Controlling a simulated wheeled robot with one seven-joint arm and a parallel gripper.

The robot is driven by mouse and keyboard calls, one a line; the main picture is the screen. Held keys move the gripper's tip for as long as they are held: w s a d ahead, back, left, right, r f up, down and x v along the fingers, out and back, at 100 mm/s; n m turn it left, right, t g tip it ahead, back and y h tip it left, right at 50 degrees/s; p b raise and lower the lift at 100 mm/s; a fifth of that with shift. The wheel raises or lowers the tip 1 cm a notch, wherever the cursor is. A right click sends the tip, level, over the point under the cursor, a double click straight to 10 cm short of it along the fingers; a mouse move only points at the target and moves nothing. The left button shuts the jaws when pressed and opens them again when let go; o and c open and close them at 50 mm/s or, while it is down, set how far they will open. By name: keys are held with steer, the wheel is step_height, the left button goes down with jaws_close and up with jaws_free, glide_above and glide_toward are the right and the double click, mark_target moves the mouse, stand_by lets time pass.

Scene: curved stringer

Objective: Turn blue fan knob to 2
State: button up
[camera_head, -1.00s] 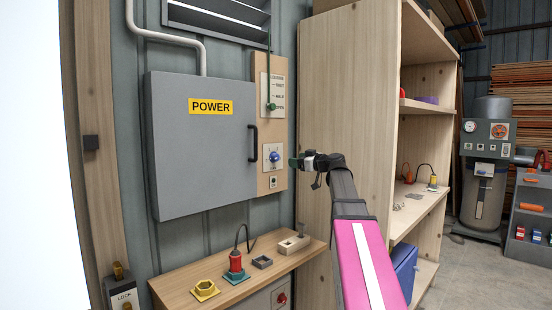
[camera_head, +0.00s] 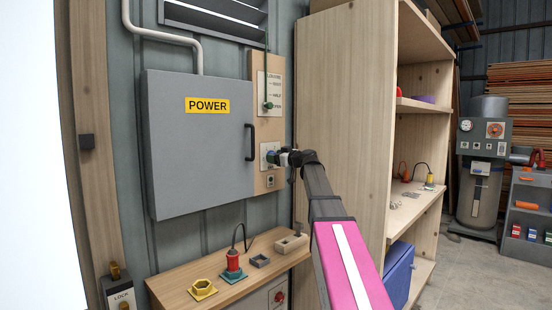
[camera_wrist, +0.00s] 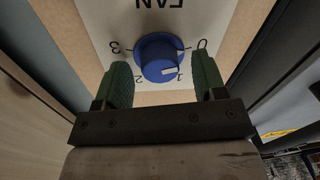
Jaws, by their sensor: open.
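The blue fan knob (camera_wrist: 160,57) is on a white plate marked FAN, which appears upside down in the wrist view. The numbers 0, 1, 2 and 3 stand around it. Its white mark points towards 1. My gripper (camera_wrist: 162,72) is open, with one green finger on each side of the knob's near edge. Gaps show between the fingers and the knob. In the head view my gripper (camera_head: 276,157) is in front of the white fan plate (camera_head: 265,148) and mostly hides the knob.
The grey POWER cabinet (camera_head: 200,150) with its black handle (camera_head: 250,142) is left of the panel. A wooden shelf unit (camera_head: 345,110) stands close on the right. A small bench (camera_head: 225,275) with several parts is below.

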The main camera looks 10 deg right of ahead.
steer(key=c, duration=0.9)
steer(key=shift+m, duration=0.3)
steer(key=shift+f+m+t+h, duration=0.1)
steer(key=shift+m+t+h, duration=0.2)
steer(key=shift+m, duration=4.45)
steer(key=shift+f+m+t+h, duration=0.15)
steer(key=shift+m+t, duration=0.15)
steer(key=shift+m, duration=4.4)
steer(key=shift+m+t+h, duration=0.25)
steer(key=shift+m+t, duration=0.05)
steer(key=shift+m, duration=4.45)
